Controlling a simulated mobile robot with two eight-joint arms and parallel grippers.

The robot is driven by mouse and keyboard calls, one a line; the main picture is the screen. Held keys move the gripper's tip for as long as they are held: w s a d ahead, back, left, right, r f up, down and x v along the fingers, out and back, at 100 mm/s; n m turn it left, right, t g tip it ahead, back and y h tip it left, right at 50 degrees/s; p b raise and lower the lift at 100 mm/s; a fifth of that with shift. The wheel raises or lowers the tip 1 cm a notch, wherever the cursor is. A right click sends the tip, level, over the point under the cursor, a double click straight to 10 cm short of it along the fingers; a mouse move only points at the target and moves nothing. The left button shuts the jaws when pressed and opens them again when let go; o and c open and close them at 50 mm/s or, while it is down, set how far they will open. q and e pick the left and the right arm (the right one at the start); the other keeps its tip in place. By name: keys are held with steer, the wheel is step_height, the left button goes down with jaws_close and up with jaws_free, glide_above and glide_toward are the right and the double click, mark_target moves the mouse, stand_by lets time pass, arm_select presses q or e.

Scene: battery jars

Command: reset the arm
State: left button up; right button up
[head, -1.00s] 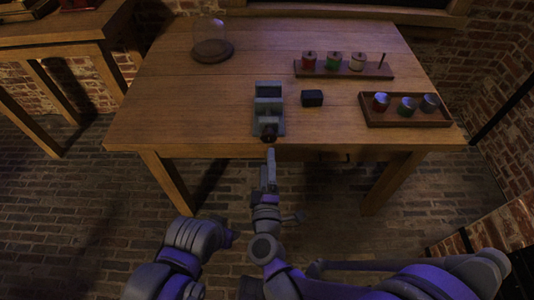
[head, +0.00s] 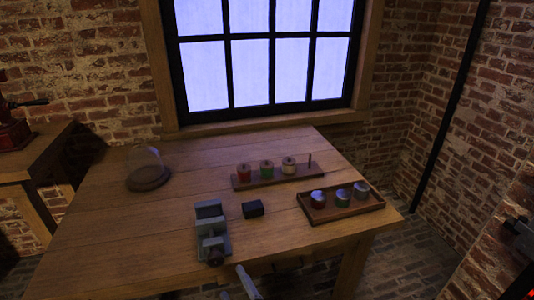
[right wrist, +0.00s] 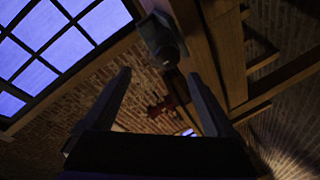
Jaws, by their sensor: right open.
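My right gripper (head: 243,283) shows at the bottom edge of the head view, just in front of the table's near edge and below the grey vise (head: 211,232). Its two fingers are apart with nothing between them in the right wrist view (right wrist: 158,76). The vise also shows beyond the fingers in that view (right wrist: 163,40). Most of my right arm is out of the head view. My left gripper is not in view.
A window (head: 265,55) is behind.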

steer(key=s+d+f+m+g+h, duration=0.3)
steer(key=s+d+m, duration=0.25)
steer(key=d, duration=0.35)
steer(key=s+d+f+m+g+h, duration=0.2)
steer(key=s+d+m+g, duration=0.25)
steer(key=s+d, duration=0.3)
steer(key=s+d+f+m+g+h, duration=0.3)
steer(key=s+d+m, duration=0.3)
steer(key=d, duration=0.4)
arm_select(q)
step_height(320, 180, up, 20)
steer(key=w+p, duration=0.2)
steer(key=p, duration=1.5)
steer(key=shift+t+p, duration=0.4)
arm_select(e)
step_height(320, 180, up, 20)
steer(key=w+t, duration=0.1)
steer(key=w, duration=0.1)
steer(key=shift+w+a+f+y, duration=0.2)
steer(key=shift+w+a+y, duration=0.1)
steer(key=shift+w+a, duration=0.1)
